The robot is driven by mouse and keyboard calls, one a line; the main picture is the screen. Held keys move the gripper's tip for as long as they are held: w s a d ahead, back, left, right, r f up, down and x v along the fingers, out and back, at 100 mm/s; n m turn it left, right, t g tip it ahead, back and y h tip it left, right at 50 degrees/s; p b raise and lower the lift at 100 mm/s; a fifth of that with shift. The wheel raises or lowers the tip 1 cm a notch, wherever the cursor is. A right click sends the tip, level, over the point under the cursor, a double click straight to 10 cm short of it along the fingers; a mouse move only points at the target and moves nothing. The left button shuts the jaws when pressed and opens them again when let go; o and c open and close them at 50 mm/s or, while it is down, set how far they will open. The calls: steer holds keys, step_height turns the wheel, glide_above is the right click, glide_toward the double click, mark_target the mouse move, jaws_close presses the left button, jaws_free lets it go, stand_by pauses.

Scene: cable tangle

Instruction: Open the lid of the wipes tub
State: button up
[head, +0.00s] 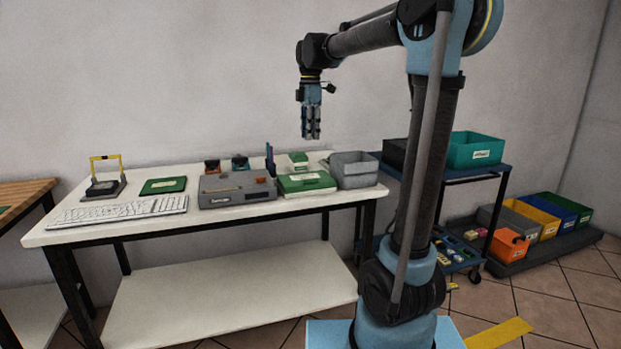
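I cannot pick out the wipes tub for certain in the head view. A low green box (306,182) with a pale label on top, on the right half of the white table, might be it. Its top looks closed. A smaller green and white item (298,158) stands just behind it. My gripper (311,136) hangs pointing down, well above the table's right half and apart from everything on it. Its fingers look close together, but they are too small to tell whether they are open or shut. I see nothing held.
On the white table (225,222) are a keyboard (120,210), a yellow-handled device (105,185), a flat green item (163,185), a grey device (236,188) and a grey bin (354,169). A cart with a teal bin (475,150) stands right. Several coloured bins sit beyond it.

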step_height(320, 180, down, 16)
steer(key=shift+f, duration=0.15)
stand_by(0.4)
jaws_close()
